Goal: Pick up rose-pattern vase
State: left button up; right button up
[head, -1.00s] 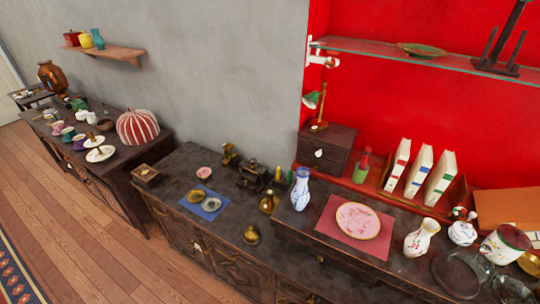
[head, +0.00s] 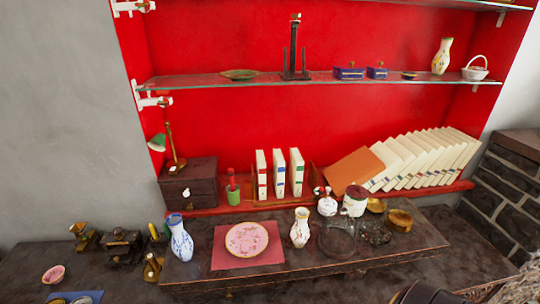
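A small white vase with a reddish pattern (head: 300,228) stands upright on the dark cabinet top, just right of the pink plate (head: 247,239) on its red mat (head: 222,262). It looks like the rose-pattern vase, but the pattern is too small to be sure. Another pale vase with a floral pattern (head: 442,57) stands on the glass shelf at the upper right. A blue-and-white vase (head: 181,238) stands left of the mat. Neither of my grippers is clearly in view.
Glass dishes (head: 336,241), a white lidded pot (head: 327,204) and a large white mug (head: 355,203) stand close on the right of the small vase. White books (head: 279,173) stand behind it. A dark object (head: 425,293) shows at the bottom edge.

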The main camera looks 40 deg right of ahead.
aim_at(299, 234)
jog(key=z, duration=1.55)
